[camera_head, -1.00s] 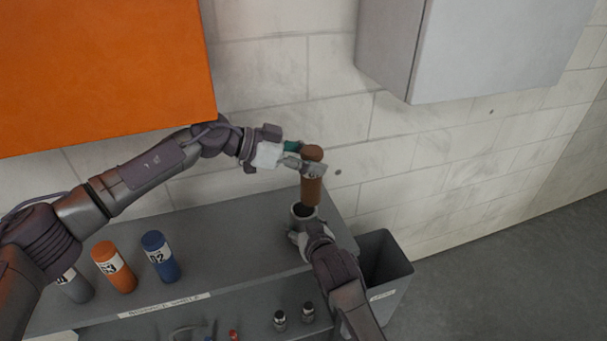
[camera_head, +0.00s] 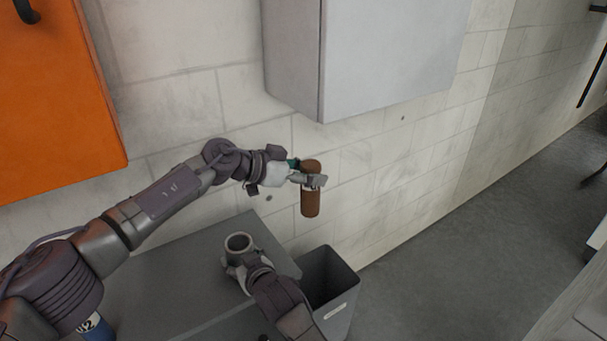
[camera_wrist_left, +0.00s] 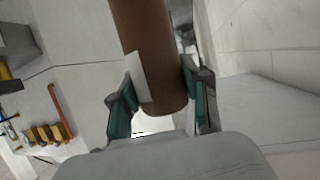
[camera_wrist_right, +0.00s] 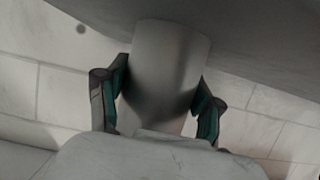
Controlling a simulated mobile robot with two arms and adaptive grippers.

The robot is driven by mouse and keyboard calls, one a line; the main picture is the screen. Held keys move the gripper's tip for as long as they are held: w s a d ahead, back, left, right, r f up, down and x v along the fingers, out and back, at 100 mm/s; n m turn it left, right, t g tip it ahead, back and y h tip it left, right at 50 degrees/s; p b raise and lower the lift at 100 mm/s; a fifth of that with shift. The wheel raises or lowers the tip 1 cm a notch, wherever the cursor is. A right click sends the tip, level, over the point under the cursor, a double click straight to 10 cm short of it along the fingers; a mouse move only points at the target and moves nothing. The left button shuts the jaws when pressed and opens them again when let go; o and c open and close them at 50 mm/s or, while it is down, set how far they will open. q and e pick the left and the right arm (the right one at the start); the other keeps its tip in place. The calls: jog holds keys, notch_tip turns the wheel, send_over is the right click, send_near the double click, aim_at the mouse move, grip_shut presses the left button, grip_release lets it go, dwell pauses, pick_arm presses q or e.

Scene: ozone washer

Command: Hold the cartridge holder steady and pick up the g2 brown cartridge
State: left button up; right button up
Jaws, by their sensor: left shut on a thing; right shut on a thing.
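The brown cartridge (camera_head: 311,204) is upright in the air in the head view, beyond the shelf's right end and above the bin. My left gripper (camera_head: 314,181) is shut on its upper part. In the left wrist view the brown cartridge (camera_wrist_left: 148,50) with a white label sits between the two fingers. The grey cartridge holder (camera_head: 239,242) stands on the shelf near its right end, its round opening facing up and empty. My right gripper (camera_head: 240,266) is shut on the holder. The right wrist view shows the holder (camera_wrist_right: 165,75) between the fingers.
The grey shelf (camera_head: 180,262) runs along the tiled wall. An open grey bin (camera_head: 345,290) stands beside its right end. A blue cartridge (camera_head: 97,328) is partly hidden behind my left arm. A grey wall cabinet (camera_head: 390,50) and an orange cabinet (camera_head: 50,110) hang above.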

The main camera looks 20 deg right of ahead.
jog(key=shift+f, duration=0.1)
jog(key=o, duration=1.3)
jog(key=shift+o, duration=0.2)
